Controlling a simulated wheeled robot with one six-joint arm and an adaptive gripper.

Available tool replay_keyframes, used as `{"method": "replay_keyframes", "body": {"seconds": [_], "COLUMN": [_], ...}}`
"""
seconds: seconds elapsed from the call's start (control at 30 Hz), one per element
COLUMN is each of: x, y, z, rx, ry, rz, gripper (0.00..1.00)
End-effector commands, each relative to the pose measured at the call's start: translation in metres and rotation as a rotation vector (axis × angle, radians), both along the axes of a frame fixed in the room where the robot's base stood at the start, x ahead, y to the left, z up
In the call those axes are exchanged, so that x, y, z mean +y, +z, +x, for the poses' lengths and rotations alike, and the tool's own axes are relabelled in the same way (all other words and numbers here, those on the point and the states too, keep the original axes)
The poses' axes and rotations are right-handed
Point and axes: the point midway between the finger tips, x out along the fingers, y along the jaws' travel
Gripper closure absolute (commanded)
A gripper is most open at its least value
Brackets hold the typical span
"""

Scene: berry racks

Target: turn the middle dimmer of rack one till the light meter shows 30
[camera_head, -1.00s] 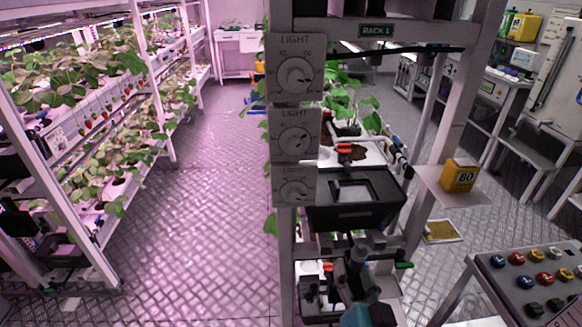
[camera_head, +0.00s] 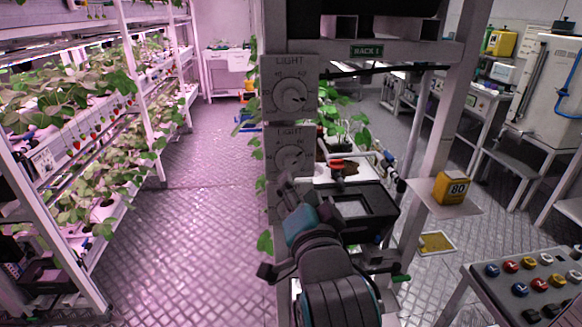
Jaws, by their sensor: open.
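The bottom dimmer is hidden behind my arm. The yellow light meter (camera_head: 452,188) stands on a small shelf to the right and reads 80. My gripper (camera_head: 285,184) is just below the middle dimmer, over the lower part of its panel. It is open and holds nothing. Whether it touches the panel cannot be told.
A black tray (camera_head: 384,221) and plants (camera_head: 345,125) are in the rack, right of the post. A console with coloured buttons (camera_head: 493,270) stands at lower right. The aisle floor (camera_head: 195,235) left of the post is clear, with strawberry shelves beyond it.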

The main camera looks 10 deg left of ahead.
Motion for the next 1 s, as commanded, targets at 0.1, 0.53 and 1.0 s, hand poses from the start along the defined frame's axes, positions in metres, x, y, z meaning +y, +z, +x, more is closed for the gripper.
{"method": "replay_keyframes", "body": {"seconds": [0.1,0.53,1.0], "x": [0.006,0.024,0.026], "y": [0.0,0.0,0.0], "z": [0.021,0.076,0.08], "rx": [0.0,-0.001,-0.001], "ry": [-0.001,-0.001,-0.001], "rz": [0.0,-0.001,-0.001], "gripper": [0.44,0.44,0.67]}}
